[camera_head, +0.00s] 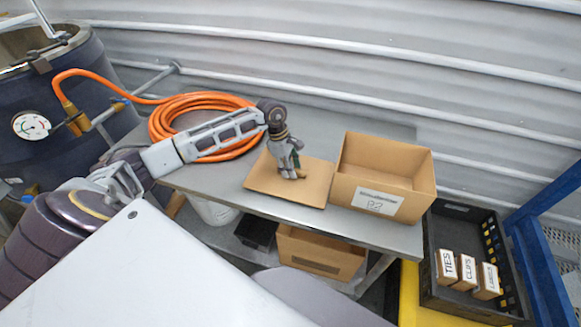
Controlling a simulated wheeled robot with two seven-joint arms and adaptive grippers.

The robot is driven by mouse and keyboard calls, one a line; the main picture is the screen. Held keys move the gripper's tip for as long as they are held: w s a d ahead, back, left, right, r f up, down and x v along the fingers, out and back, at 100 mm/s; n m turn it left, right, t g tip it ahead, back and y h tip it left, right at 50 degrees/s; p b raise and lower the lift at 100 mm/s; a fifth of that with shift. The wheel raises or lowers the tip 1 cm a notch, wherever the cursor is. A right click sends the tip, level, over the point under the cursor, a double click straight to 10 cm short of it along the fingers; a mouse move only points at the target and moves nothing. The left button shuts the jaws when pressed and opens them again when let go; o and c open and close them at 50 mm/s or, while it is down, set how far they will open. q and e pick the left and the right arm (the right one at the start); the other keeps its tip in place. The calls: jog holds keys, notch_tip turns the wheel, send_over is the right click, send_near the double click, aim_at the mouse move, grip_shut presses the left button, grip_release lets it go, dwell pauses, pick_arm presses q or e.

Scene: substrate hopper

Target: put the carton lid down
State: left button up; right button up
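The carton lid (262,182) is a flat tan panel at the middle of the grey table, just left of the open carton. It looks level and at or very near the tabletop; I cannot tell whether it fully touches. My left gripper (294,175) points down over the middle of the lid, its fingers close together around a small brown grip there. The open carton (400,199), with a white label reading P2, stands upright on the table to the right, and its top is uncovered. My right gripper is not in view.
A coiled orange hose (165,122) lies behind my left arm on the table (230,185). A dark drum (60,90) with a gauge stands at left. Another carton (318,252) is on the lower shelf. A black crate (448,225) with labelled small boxes stands at right.

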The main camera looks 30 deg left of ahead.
pick_arm(q)
jog(key=shift+r, duration=0.15)
jog(key=b+v, duration=0.2)
jog(key=v, duration=1)
jog(key=shift+d, duration=0.1)
